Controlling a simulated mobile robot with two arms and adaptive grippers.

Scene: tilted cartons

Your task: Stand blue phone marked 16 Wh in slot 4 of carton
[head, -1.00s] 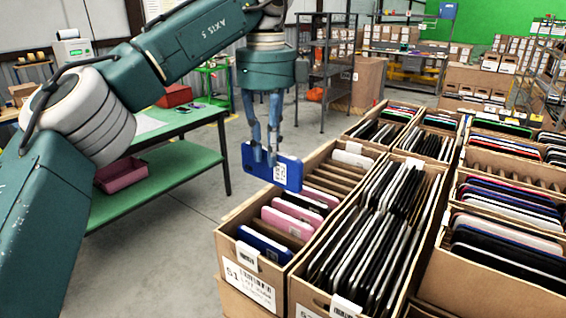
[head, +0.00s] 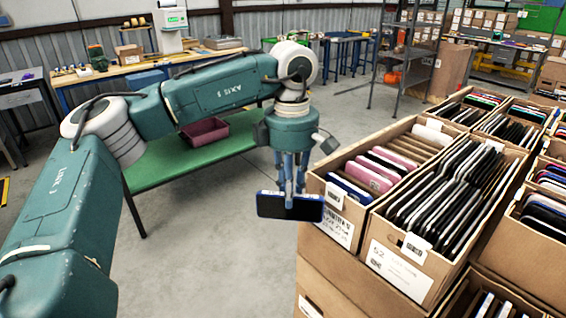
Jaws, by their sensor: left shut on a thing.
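My left gripper (head: 289,192) points down and is shut on the blue phone (head: 272,207). The phone is held lengthwise level, its dark screen face toward me and a blue rim along its edge. Its marking does not show. It hangs just left of the near end of a long cardboard carton (head: 333,222), apart from the floor. That carton holds blue and pink phones at its near end, bare cardboard dividers further back and a white phone (head: 433,134) near the far end. Slot numbers cannot be read. My right gripper is not in view.
A second carton (head: 395,268) packed with dark phones stands right beside the first, with more cartons beyond. All rest on stacked boxes. A green table (head: 190,160) with a pink bin (head: 205,131) is behind my left arm. The floor below the phone is clear.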

